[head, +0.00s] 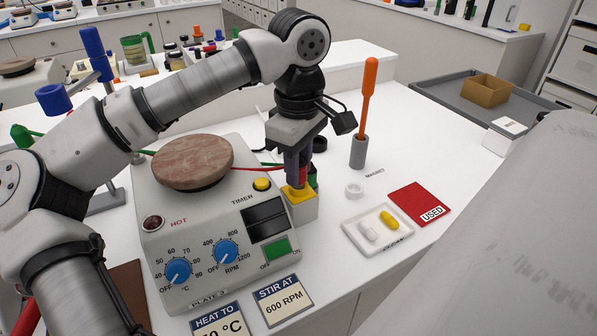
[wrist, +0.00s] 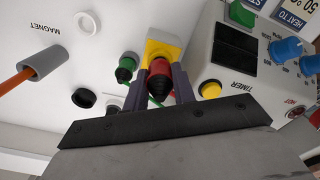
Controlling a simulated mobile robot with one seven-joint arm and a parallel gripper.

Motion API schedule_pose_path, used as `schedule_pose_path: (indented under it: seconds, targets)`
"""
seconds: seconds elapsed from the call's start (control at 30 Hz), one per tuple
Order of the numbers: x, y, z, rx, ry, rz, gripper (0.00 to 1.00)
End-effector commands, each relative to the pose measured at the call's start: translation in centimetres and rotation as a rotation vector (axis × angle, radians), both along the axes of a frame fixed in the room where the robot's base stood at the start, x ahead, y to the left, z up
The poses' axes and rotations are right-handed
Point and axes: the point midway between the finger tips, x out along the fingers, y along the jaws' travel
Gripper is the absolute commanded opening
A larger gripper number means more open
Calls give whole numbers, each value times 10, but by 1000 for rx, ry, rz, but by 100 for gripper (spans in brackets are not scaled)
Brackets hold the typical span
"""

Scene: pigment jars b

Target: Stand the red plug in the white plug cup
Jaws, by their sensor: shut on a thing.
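My gripper (head: 298,168) points down over the yellow-topped white block (head: 302,205) at the right side of the hot plate. In the wrist view my gripper (wrist: 160,72) is shut on the red plug (wrist: 160,67), whose black end faces the camera. The plug is right at the yellow top (wrist: 161,47); I cannot tell whether it sits in it or just above. In the head view the fingers mostly hide the plug. The small white ring-shaped cup (head: 355,189) stands to the right on the bench, empty; it also shows in the wrist view (wrist: 86,22).
A green plug (wrist: 126,66) stands close beside the held plug. A grey holder (head: 358,152) with an orange rod (head: 369,90) stands behind the white cup. A white tray (head: 352,237) and a red USED mat (head: 418,203) lie front right. The hot plate (head: 190,225) is left.

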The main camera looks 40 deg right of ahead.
Motion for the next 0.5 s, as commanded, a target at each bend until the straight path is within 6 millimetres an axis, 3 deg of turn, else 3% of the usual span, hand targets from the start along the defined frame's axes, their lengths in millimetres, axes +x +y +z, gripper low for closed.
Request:
schedule_pose_path:
  seconds: [0.5]
  targets:
    - [0, 0, 8, 0, 0, 0, 0]
